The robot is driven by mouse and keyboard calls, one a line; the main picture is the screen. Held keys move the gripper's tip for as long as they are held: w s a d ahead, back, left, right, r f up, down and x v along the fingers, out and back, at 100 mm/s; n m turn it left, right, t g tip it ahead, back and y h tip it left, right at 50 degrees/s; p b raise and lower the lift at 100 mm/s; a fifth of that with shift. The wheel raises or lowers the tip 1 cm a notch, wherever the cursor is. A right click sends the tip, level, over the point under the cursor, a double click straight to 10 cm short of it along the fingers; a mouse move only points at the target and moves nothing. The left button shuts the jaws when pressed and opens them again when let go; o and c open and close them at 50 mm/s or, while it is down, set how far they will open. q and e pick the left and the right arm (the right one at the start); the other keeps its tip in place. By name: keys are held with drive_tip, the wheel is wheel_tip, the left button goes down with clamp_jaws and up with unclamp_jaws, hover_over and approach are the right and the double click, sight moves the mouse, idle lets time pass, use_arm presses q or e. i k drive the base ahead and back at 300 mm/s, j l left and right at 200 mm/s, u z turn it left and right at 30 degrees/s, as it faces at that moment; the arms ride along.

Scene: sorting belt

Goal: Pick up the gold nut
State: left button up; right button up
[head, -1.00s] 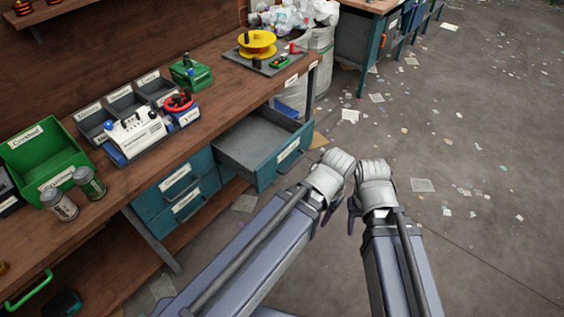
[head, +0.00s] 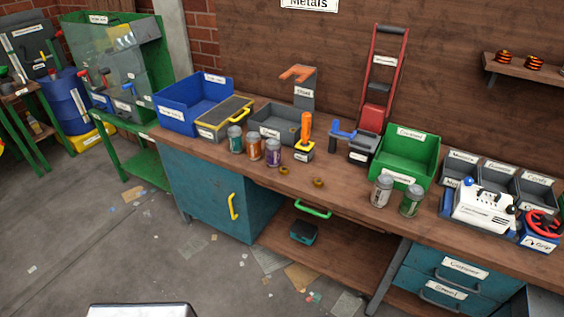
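Two small gold-brown ring-like pieces lie on the wooden workbench (head: 340,205) near its front edge. The left gold piece (head: 284,170) is just in front of the purple can (head: 273,153). The right gold piece (head: 318,182) lies a little further right on bare wood. They look like nuts, but they are too small for me to make out their exact shape. Neither of my grippers is in the head view now.
Several cans stand near the pieces, including a silver can (head: 381,191) to the right. Behind are an orange-handled tool (head: 306,132), a grey bin (head: 277,124) and a green bin (head: 405,155). A blue bin (head: 193,102) stands left.

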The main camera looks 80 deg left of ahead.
sight(284, 170)
drive_tip(key=u, duration=2.8)
